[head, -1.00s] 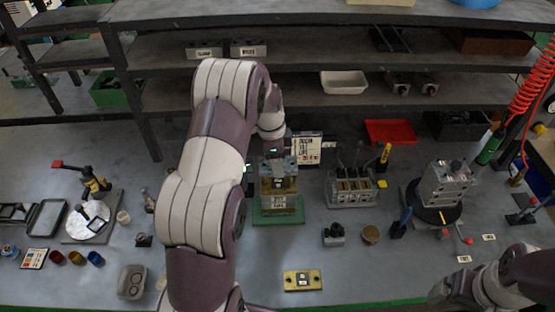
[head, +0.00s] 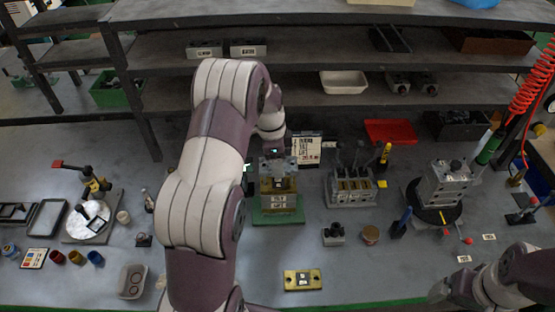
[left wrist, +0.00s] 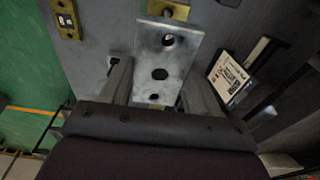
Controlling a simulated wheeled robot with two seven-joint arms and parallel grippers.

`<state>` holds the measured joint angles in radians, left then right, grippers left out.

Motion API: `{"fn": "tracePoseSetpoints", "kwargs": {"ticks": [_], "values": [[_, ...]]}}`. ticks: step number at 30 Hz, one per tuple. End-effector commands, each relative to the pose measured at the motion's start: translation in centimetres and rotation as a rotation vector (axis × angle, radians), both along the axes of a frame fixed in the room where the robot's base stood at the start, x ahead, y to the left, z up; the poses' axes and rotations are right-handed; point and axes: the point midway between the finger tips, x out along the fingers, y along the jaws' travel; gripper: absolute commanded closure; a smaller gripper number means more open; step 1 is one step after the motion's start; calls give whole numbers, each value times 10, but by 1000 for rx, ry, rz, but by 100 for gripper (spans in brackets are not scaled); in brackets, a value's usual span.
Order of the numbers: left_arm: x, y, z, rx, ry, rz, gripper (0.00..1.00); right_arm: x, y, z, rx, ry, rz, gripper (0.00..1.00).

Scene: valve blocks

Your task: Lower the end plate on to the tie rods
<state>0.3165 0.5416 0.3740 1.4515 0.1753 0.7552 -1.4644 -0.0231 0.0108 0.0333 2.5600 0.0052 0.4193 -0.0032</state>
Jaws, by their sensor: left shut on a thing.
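The end plate (left wrist: 172,62) is a flat grey metal plate with a row of dark round holes. In the left wrist view it lies between the two fingers of my left gripper (left wrist: 160,85), which is shut on it. In the head view, the plate (head: 279,166) and my left gripper (head: 272,152) are at the valve stack, which has brass-coloured blocks (head: 278,187) on a green base (head: 278,217). The plate appears over the stack's top. I cannot make out the tie rods or whether the plate touches them.
A brass plate (head: 303,280) lies near the front edge. A grey valve block (head: 352,188) stands right of the stack, and another block (head: 447,182) stands on a dark round base. A label card (head: 306,150) stands behind. Shelves run along the back.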

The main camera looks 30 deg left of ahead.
Motion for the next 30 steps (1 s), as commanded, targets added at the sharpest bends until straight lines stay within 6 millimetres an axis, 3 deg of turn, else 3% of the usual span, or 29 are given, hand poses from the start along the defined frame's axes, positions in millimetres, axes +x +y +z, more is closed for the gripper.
{"fn": "tracePoseSetpoints", "kwargs": {"ticks": [30], "values": [[0, 0, -23, 1, -1, 0, 80, 0, 0, -17, 0, 0, 0, 9]]}}
